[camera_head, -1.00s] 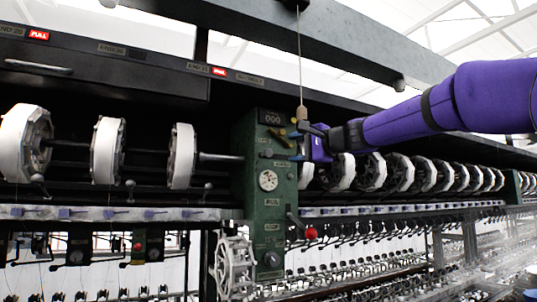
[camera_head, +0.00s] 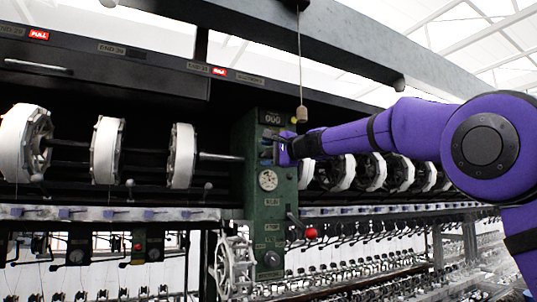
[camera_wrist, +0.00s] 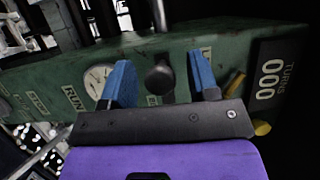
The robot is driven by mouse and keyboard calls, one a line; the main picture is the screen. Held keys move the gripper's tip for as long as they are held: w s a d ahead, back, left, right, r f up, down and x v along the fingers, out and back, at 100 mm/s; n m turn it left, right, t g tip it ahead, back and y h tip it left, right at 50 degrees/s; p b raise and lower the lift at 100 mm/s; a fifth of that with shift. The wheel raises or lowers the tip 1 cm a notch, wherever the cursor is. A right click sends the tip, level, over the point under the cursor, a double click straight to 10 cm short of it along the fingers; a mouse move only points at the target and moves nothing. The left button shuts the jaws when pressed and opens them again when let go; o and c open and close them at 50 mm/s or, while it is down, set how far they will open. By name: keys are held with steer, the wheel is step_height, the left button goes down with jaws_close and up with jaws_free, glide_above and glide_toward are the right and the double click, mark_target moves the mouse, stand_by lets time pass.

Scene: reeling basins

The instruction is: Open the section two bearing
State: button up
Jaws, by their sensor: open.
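The green machine post (camera_head: 270,215) carries a counter reading 000, a round gauge and several small labels. My gripper (camera_head: 279,150) is at the upper part of its right side, below the counter. In the wrist view my gripper (camera_wrist: 160,64) is open, with its two blue fingers apart. A dark round knob (camera_wrist: 160,78) on the green post (camera_wrist: 45,72) stands between the fingers, with a visible gap on each side. I cannot tell for certain whether this knob belongs to the section two bearing. The head view hides the knob behind my gripper.
A wooden pull (camera_head: 302,114) hangs on a cord just above my gripper. A lever with a red knob (camera_head: 311,233) sticks out lower on the post. White reels (camera_head: 106,150) on a shaft lie left of the post, and more reels (camera_head: 371,172) lie to the right.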

steer(key=shift+c, duration=0.2)
jaws_close()
steer(key=w+d, duration=0.4)
steer(key=d, duration=0.6)
steer(key=shift+d, duration=0.2)
steer(key=shift+w, duration=0.15)
steer(key=shift+o, duration=0.2)
jaws_free()
steer(key=v, duration=1.1)
